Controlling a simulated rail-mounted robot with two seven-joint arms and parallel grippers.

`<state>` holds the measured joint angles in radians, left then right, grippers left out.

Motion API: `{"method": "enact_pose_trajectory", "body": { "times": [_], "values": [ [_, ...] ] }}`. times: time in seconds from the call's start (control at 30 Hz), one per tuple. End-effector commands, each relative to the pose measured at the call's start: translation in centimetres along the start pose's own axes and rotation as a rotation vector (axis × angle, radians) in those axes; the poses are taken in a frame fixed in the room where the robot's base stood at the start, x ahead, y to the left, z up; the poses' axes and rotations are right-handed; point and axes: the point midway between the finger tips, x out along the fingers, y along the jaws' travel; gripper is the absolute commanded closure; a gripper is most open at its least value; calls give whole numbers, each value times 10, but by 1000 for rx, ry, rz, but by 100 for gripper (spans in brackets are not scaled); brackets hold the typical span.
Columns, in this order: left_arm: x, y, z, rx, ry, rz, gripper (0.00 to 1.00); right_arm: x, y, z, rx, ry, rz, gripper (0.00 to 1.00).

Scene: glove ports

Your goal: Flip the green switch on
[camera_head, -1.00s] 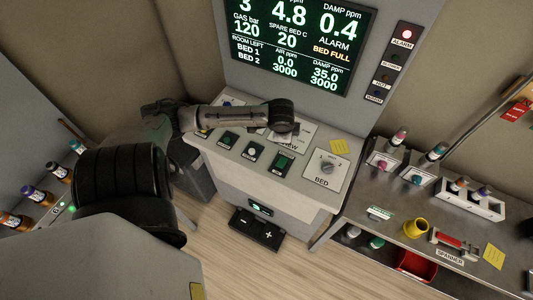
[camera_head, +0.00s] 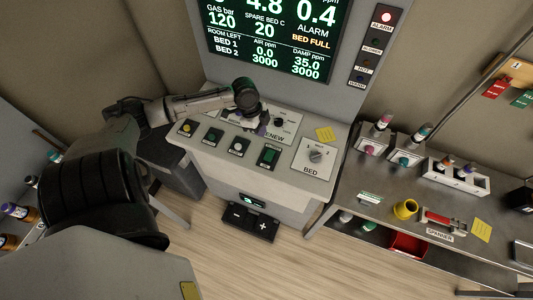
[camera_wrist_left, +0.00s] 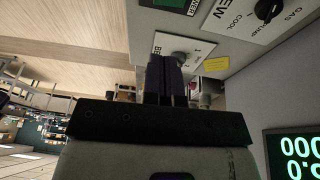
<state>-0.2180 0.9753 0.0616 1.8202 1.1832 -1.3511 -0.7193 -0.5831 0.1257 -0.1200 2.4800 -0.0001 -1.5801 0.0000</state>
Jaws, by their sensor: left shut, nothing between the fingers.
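Two green switches sit in dark frames on the sloped grey console: a larger one (camera_head: 269,155) left of the BED dial, and a smaller one (camera_head: 213,135) further left. Their labels are too small to read in the head view, and I cannot tell whether either is on. My left gripper (camera_head: 262,129) is shut and empty above the console, just behind the larger green switch and in front of the RENEW panel. In the left wrist view its dark fingers (camera_wrist_left: 165,72) are together, and a green switch (camera_wrist_left: 189,5) shows at the top edge. My right gripper is not in view.
A yellow button (camera_head: 187,128) and a white button (camera_head: 239,146) share the console row. The BED dial (camera_head: 316,155) and a yellow note (camera_head: 324,134) are to the right. A display (camera_head: 275,35) stands behind. A bench with bottles (camera_head: 384,121) stands at right.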

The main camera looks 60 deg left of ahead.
Motion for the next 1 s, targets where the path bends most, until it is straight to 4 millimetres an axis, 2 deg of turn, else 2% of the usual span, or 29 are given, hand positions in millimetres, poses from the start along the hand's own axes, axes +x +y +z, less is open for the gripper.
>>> {"method": "enact_pose_trajectory", "body": {
  "times": [0.17,0.27,0.73,1.0],
  "values": [
    [4,0,0,-1,1,0,100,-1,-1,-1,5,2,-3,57],
    [13,0,0,-3,1,1,100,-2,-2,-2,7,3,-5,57],
    [96,0,-1,-5,1,2,100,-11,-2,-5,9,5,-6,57],
    [127,3,8,-4,0,0,100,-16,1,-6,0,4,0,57]
  ]
}}
